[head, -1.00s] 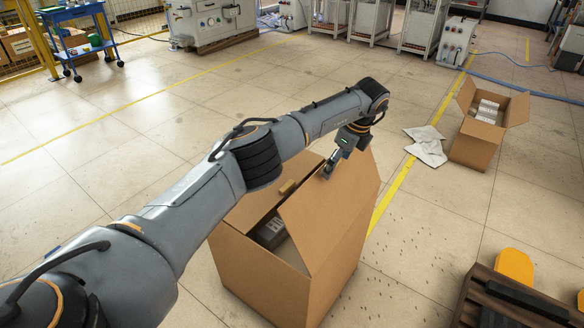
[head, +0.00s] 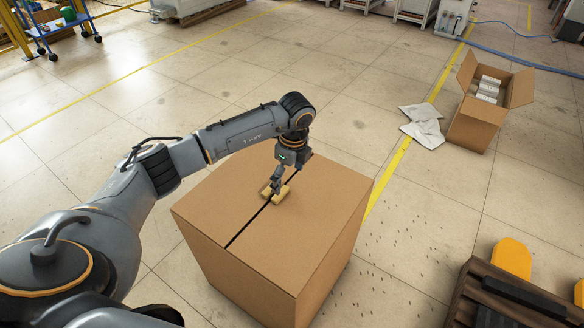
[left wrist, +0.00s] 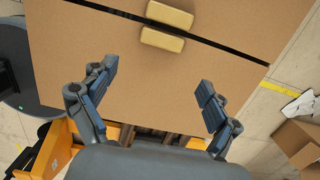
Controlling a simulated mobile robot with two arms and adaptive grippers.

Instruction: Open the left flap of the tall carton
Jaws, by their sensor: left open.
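The tall carton (head: 290,255) stands on the floor in the middle of the head view. Its left flap (head: 222,207) and right flap (head: 305,222) lie flat, with a narrow dark seam between them. Two small tan tabs sit at the seam, the left tab (head: 266,191) and the right tab (head: 281,195). My left gripper (head: 277,186) hangs over the tabs and hides part of them. In the left wrist view its open fingers (left wrist: 155,76) are spread with nothing between them, and the tabs (left wrist: 162,40) are ahead of them. I cannot tell whether it touches the carton. My right gripper is not in view.
A dark brown slatted object with yellow pads (head: 512,258) is at the lower right. The floor left of the tall carton is clear.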

